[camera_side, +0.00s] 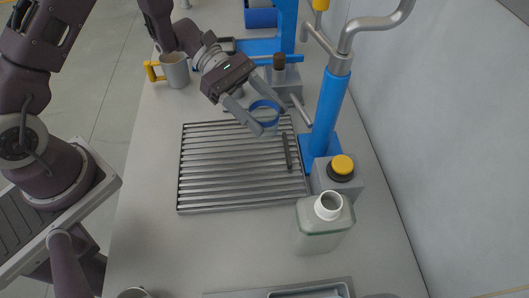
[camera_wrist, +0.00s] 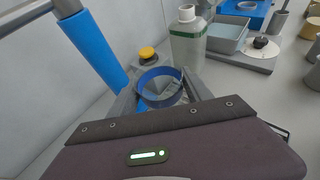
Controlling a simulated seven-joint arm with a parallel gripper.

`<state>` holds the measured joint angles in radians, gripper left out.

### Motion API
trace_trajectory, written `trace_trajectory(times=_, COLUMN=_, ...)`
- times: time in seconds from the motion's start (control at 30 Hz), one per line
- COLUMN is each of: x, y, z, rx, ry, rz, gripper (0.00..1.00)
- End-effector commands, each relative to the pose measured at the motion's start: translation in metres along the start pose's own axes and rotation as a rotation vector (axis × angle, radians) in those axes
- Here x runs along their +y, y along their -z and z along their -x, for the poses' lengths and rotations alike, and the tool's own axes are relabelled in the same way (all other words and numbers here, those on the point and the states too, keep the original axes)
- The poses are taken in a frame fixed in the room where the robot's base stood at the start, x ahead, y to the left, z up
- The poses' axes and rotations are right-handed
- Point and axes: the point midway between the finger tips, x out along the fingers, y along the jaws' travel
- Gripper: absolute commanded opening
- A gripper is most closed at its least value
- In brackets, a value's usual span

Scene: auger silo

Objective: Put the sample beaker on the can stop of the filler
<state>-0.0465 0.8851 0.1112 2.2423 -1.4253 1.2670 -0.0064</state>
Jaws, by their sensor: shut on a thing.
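The sample beaker (camera_side: 266,123) is clear with a blue rim. My gripper (camera_side: 264,113) is shut on it, with a finger on each side, over the far right part of the slatted grate. In the wrist view the beaker's blue rim (camera_wrist: 158,72) shows between the fingers, open side toward the camera. The filler (camera_side: 328,105) is a blue column with a bent grey pipe, right of the beaker. A dark bar (camera_side: 287,150) lies on the grate near the column; I cannot tell whether it is the can stop. The gap under the beaker is hard to judge.
The slatted grate (camera_side: 225,172) is otherwise bare. A grey box with a yellow button (camera_side: 342,165) and a clear jug (camera_side: 322,235) stand at the right. A mug with a yellow handle (camera_side: 175,72) stands far left. The wrist view shows a grey tray (camera_wrist: 228,38).

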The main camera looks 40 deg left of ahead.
Motion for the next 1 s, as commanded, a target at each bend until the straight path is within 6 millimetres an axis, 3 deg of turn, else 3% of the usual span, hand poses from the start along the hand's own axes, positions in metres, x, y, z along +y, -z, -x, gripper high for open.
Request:
trace_trajectory(times=0.5, x=0.005, y=0.089, z=-0.035, rx=0.001, ry=-0.025, rz=0.011, gripper=0.18)
trace_trajectory(times=0.87, x=0.006, y=0.094, z=-0.037, rx=0.001, ry=-0.026, rz=0.009, gripper=0.18)
trace_trajectory(times=0.9, x=0.006, y=0.095, z=-0.037, rx=0.001, ry=-0.026, rz=0.009, gripper=0.61)
trace_trajectory(times=1.0, x=0.006, y=0.094, z=-0.037, rx=0.001, ry=-0.026, rz=0.008, gripper=0.79)
